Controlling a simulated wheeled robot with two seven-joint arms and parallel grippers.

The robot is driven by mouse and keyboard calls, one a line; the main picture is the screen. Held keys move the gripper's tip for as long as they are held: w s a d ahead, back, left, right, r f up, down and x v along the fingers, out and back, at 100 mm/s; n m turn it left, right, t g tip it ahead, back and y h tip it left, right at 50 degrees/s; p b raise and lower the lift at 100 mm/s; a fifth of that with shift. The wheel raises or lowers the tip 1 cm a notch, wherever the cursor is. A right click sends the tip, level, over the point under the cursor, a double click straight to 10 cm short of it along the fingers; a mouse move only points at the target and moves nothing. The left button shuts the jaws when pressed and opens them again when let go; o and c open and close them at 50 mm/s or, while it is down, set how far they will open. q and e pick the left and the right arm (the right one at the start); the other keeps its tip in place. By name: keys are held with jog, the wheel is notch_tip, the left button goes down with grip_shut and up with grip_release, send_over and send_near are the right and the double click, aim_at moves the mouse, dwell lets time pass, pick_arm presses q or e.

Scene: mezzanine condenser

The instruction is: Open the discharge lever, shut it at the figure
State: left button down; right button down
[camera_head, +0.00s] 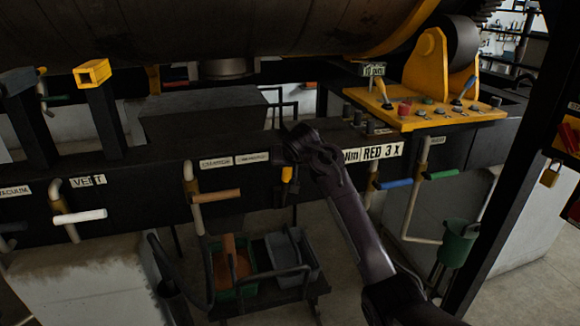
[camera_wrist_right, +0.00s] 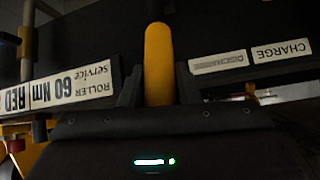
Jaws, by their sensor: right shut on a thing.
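The discharge lever's yellow handle (camera_head: 287,174) hangs below the dark beam, right of the small white discharge label (camera_head: 252,158). In the right wrist view, the yellow handle (camera_wrist_right: 158,60) stands between the two dark fingers of my right gripper (camera_wrist_right: 158,88), which is shut on it. In the head view my right gripper (camera_head: 288,160) hides the lever's upper part. The discharge label (camera_wrist_right: 218,63) appears upside down in the wrist view. A small greenish plate with characters (camera_head: 374,69) stands above the control panel; I cannot read it surely. My left gripper is out of view.
Levers with orange (camera_head: 216,196), white (camera_head: 80,216), blue (camera_head: 394,184) and green (camera_head: 440,175) handles hang along the beam. A yellow control panel (camera_head: 425,118) sits at right. A cart with bins (camera_head: 290,250) stands below. A dark post (camera_head: 508,170) rises at right.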

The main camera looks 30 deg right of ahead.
jog(key=c, duration=1.5)
grip_release()
jog(key=shift+r, duration=0.15)
jog(key=o, duration=0.3)
jog(key=shift+w, duration=0.1)
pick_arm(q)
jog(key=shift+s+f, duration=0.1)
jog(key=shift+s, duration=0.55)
pick_arm(e)
jog(key=shift+o, duration=0.5)
pick_arm(q)
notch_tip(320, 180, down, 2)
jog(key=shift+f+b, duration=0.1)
jog(key=shift+b, duration=1)
pick_arm(e)
jog(key=v, duration=0.7)
jog(key=shift+s+r, duration=0.15)
jog(key=shift+s, duration=0.15)
